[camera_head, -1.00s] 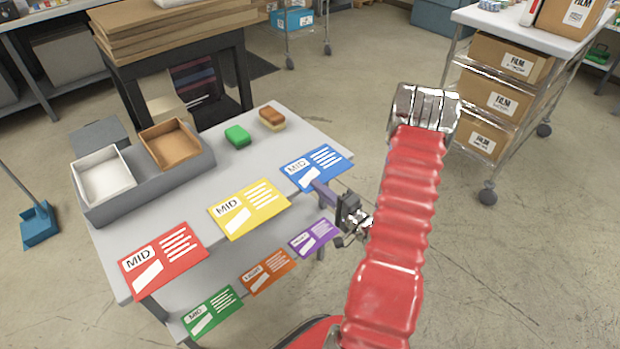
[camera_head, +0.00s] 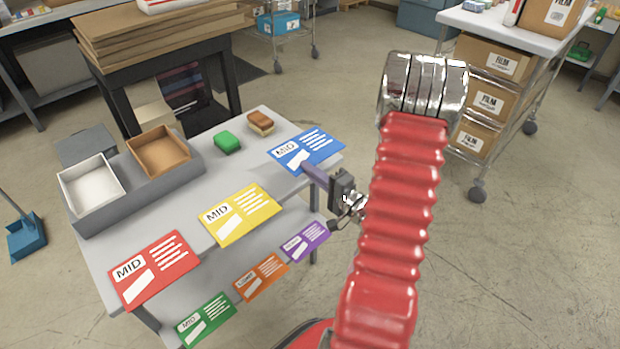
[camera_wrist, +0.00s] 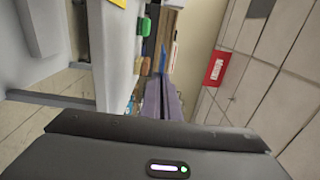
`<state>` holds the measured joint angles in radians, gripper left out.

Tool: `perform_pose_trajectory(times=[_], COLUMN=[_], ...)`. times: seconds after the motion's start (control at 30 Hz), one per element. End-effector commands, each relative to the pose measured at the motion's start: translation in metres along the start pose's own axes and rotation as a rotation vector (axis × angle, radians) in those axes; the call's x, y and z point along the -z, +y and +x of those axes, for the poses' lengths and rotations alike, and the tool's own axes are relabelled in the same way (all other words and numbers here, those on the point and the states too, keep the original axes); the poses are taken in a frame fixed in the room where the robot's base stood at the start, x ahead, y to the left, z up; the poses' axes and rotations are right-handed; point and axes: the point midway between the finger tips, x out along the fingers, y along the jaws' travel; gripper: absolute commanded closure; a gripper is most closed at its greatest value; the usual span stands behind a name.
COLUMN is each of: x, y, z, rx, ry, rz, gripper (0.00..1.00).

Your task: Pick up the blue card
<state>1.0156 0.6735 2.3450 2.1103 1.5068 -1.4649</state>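The blue card (camera_head: 318,143), with a MID label and white lines, is at the far right end of the grey table, tilted and slightly above the top. My gripper (camera_head: 310,170) reaches in from the right, with its purple-grey fingers at the card's near edge. The fingers look closed on that edge, though the grip itself is partly hidden. In the wrist view my gripper's fingers (camera_wrist: 163,98) are close together, and the blue card (camera_wrist: 137,61) shows as a thin edge-on strip beyond them.
The table (camera_head: 200,262) holds a yellow card (camera_head: 252,205), a red card (camera_head: 165,268), a green block (camera_head: 227,142), a brown-topped block (camera_head: 261,122) and two boxes. Green, orange and purple cards (camera_head: 318,235) sit lower in front. A shelf cart (camera_head: 525,35) stands right; floor between is clear.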

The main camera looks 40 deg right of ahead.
Motion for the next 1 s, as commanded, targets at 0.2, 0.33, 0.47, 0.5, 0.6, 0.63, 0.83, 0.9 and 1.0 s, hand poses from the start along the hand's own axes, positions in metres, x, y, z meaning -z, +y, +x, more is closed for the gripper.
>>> perform_pose_trajectory(times=[0.2, 0.33, 0.47, 0.5, 0.6, 0.63, 0.83, 0.9, 1.0], x=[0.000, 0.000, 0.000, 0.000, 0.000, 0.000, -0.001, -0.005, -0.018], y=[-0.010, -0.010, -0.010, -0.010, -0.010, -0.010, -0.010, -0.008, -0.005], z=[0.000, 0.000, 0.000, 0.000, 0.000, 0.000, 0.001, 0.004, 0.013], rx=[0.001, 0.001, 0.001, 0.001, 0.001, 0.001, 0.001, 0.000, 0.000], ry=[0.000, 0.000, 0.000, 0.000, 0.000, 0.000, -0.004, -0.017, -0.058], rz=[-0.001, 0.000, 0.000, 0.000, 0.000, 0.000, 0.000, 0.000, 0.000], gripper=[1.00, 1.00, 1.00, 1.00, 1.00, 1.00, 1.00, 1.00, 1.00])
